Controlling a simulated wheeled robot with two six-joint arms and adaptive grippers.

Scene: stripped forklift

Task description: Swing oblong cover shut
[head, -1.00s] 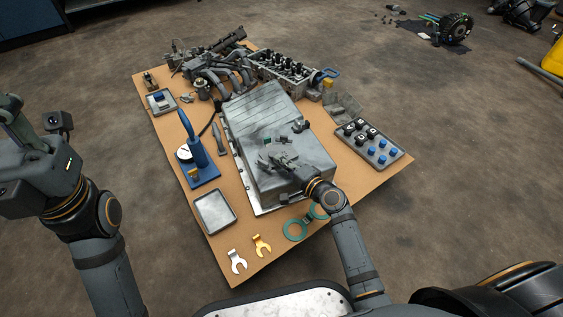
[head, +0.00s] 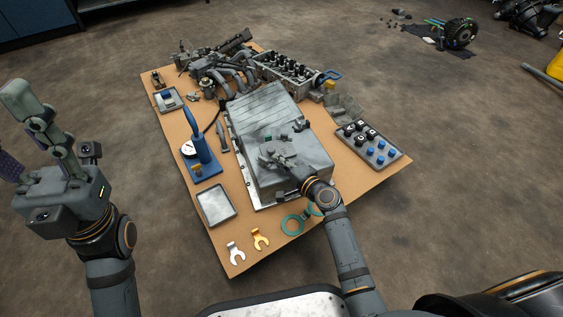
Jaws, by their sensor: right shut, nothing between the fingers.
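A large grey metal box (head: 263,100) lies on the workbench, with a ribbed far half and a smoother near half. My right gripper (head: 268,152) is shut and empty, low over the near half of its top. I cannot tell whether it touches the surface. A small green part (head: 267,138) shows just beyond its fingertips, and a small dark fitting (head: 299,126) sits to their right. I cannot make out the oblong cover for certain; the gripper hides part of this area. My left gripper (head: 22,135) is raised at the left, off the bench, its fingers spread apart and empty.
A tray of black and blue caps (head: 373,147) is right of the box. A blue press with a gauge (head: 202,150), an empty tray (head: 216,204), two fork-shaped pieces (head: 248,245) and green rings (head: 293,224) lie around it. Engine parts (head: 285,72) crowd the back.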

